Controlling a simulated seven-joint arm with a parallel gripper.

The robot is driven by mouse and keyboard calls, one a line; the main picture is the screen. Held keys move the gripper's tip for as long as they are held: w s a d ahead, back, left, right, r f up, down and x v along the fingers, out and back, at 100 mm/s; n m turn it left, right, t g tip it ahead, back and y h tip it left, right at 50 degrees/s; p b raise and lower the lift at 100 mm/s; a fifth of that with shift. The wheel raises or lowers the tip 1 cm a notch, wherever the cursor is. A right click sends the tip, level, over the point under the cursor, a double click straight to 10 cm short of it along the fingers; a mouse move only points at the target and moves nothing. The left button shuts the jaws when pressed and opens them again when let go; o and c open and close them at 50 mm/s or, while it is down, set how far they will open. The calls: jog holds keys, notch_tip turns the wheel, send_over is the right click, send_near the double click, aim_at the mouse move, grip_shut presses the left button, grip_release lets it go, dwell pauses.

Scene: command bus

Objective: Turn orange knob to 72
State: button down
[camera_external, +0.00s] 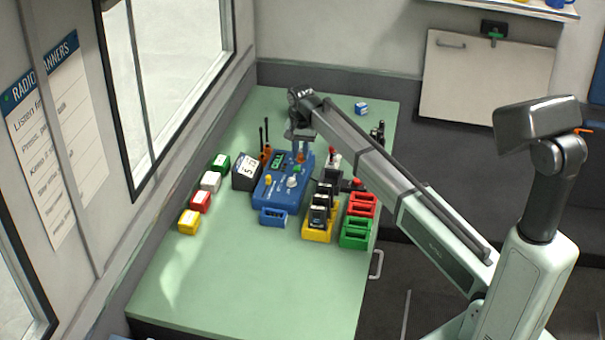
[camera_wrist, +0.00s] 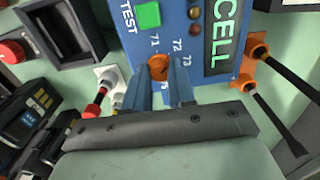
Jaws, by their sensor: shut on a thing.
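The orange knob (camera_wrist: 158,68) sits on the blue panel (camera_wrist: 195,62), with the numbers 71, 72 and 73 printed around it. In the wrist view my gripper (camera_wrist: 161,78) has its two blue-grey fingers on either side of the knob, shut on it. The fingers hide part of the knob, and I cannot tell which number it points to. In the external view my gripper (camera_external: 301,152) reaches down onto the far end of the blue box (camera_external: 268,190), where a bit of orange shows at the fingertips.
The panel carries a green TEST button (camera_wrist: 148,16) and a display reading CELL (camera_wrist: 222,35). Two black antennas with orange bases (camera_external: 266,150) stand close by on the left. Yellow, red and green holders (camera_external: 356,232) stand to the right. The near part of the green table (camera_external: 245,285) is clear.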

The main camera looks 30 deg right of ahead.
aim_at(301, 155)
jog(key=c, duration=0.9)
grip_release()
jog(key=shift+c, duration=0.2)
jog(key=shift+r, duration=0.1)
notch_tip(301, 155, up, 14)
